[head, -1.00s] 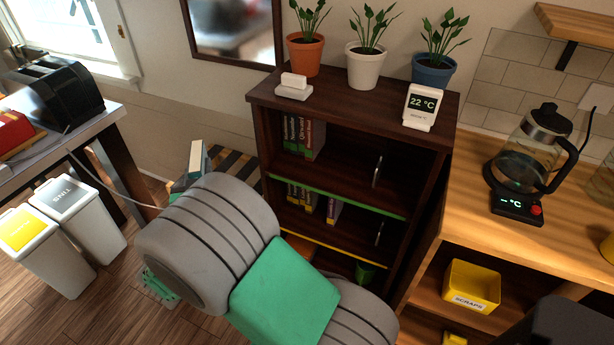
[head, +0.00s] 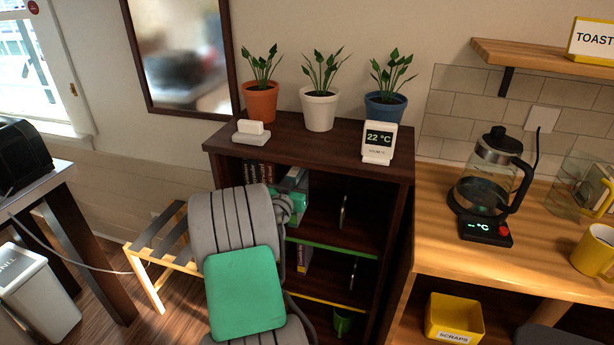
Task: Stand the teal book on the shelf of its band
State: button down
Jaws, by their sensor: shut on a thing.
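The teal book (head: 294,180) is inside the upper compartment of the dark bookcase (head: 402,200), towards its left side, looking roughly upright with its teal side and a paler face showing. My gripper (head: 284,206) is at its front, shut on it; my arm hides the fingers in part. Whether the book touches the shelf board cannot be told. A green band (head: 345,249) runs along this compartment's front edge. A yellow band (head: 330,299) runs along the shelf below. No band on the book can be made out.
Dark books (head: 258,172) stand left of the teal book. A thin metal bookend (head: 344,205) stands to the right, with free room between. Potted plants and a 22 °C display (head: 379,142) stand on top. A slatted bench (head: 160,250) is at left.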

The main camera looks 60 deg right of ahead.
jog(key=w+d+f+p, duration=0.1)
jog(key=d+f, duration=0.2)
jog(key=d, duration=0.5)
jog(key=shift+w+f, duration=0.15)
jog(key=shift+f, duration=0.1)
jog(key=shift+f, duration=0.1)
jog(key=c, duration=1.1)
grip_release()
